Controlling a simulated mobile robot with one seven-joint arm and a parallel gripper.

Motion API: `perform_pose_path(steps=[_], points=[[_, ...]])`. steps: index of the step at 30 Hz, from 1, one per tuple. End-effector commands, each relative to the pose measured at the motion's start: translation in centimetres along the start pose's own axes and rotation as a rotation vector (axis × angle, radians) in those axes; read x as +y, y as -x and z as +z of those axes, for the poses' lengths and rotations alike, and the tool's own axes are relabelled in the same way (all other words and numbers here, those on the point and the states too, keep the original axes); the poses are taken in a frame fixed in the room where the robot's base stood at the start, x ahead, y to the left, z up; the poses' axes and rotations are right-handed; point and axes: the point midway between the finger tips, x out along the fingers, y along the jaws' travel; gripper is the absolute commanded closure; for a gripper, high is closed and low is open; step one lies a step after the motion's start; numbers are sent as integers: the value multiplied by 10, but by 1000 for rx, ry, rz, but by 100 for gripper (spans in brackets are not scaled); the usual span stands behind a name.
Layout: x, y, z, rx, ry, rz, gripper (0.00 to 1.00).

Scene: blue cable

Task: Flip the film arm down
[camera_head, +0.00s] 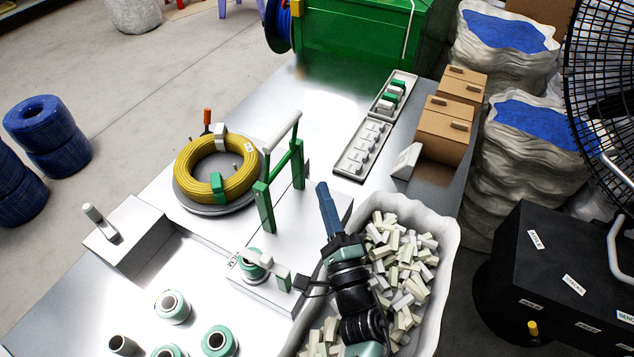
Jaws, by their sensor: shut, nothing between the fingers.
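The film arm (297,160) is a green frame with a white bar across its top. It stands raised on the white station box marked FILM, between green posts (264,207). A teal film roll (252,268) sits at the near left of this box, with a white and green bracket (268,267) beside it. My arm hides part of the box's right side.
A yellow cable coil (190,172) lies on a round turntable behind left. A bin (446,235) full of pale pieces borders my arm on the right. Loose film rolls (172,307) stand at the front left. A grey block with a peg (130,238) stands left.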

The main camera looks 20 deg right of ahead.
Motion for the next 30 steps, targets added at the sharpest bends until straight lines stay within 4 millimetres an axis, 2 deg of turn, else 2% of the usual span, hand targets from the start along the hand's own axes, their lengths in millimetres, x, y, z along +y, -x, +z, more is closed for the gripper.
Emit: perform_pose_path(steps=[6,13,20,30], points=[[0,-45,0,-2,0,-4,100],[1,-86,2,-3,0,-2,100],[1,-105,24,-2,-2,-1,100],[-1,-110,28,1,0,-1,100]])
